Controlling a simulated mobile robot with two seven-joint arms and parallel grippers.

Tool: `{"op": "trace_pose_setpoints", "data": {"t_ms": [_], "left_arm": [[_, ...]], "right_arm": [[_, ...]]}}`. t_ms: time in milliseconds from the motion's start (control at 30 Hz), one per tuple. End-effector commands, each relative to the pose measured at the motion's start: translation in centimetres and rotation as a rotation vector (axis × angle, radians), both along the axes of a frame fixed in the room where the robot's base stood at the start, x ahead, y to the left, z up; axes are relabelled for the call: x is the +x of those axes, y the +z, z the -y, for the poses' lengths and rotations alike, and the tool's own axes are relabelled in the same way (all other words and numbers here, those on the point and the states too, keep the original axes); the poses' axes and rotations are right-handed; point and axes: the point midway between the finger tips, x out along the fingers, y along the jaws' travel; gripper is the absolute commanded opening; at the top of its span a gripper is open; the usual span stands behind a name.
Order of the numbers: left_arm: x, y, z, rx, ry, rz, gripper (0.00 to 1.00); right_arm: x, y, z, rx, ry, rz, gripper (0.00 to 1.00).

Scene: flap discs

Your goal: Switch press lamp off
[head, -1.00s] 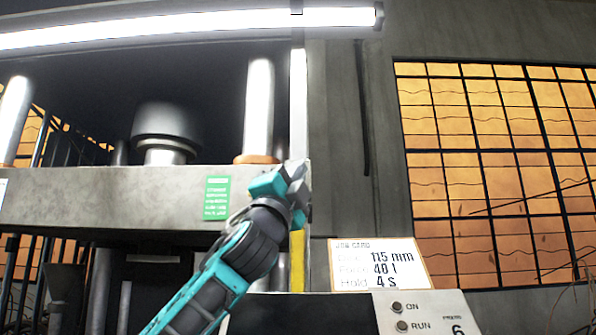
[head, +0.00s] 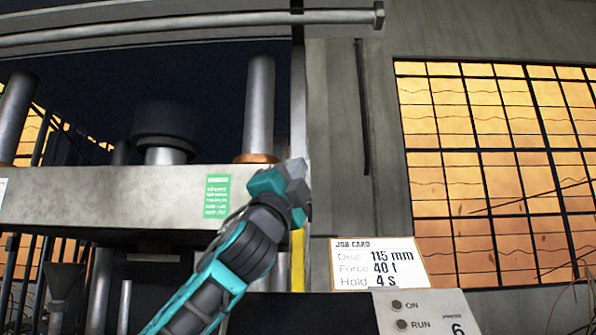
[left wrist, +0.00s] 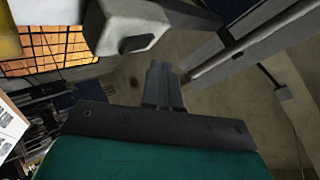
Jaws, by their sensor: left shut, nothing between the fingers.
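The press lamp (head: 200,30) is a long tube along the top of the head view. It is dark grey and unlit. My left gripper (head: 297,170) is raised beside the right end of the press's grey crossbeam, below the lamp. In the left wrist view its fingers (left wrist: 161,85) are together with nothing between them. A pale grey box with a dark oval mark (left wrist: 136,42) shows just above and left of the fingers there; I cannot tell whether it is the switch or whether the fingers touch it. My right gripper is not in view.
The press crossbeam (head: 120,200) carries a green label (head: 216,196) and steel columns (head: 259,105). A white job card (head: 378,264) stands above a control panel (head: 430,312) at lower right. A gridded amber window (head: 500,170) fills the right wall.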

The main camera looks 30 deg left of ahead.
Motion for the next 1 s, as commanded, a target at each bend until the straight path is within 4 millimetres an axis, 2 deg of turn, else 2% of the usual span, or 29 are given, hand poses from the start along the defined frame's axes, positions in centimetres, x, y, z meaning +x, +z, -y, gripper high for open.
{"op": "trace_pose_setpoints", "data": {"t_ms": [267,700,1000], "left_arm": [[-0.1,0.0,0.0,0.0,0.0,0.0,0.0],[-3.5,-0.5,2.2,0.001,-0.001,0.001,0.0],[-4.2,-0.6,2.6,-0.001,0.001,0.0,0.0]], "right_arm": [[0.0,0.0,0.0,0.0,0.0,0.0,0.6],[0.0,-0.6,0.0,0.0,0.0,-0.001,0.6],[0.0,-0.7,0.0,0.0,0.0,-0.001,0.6]]}}
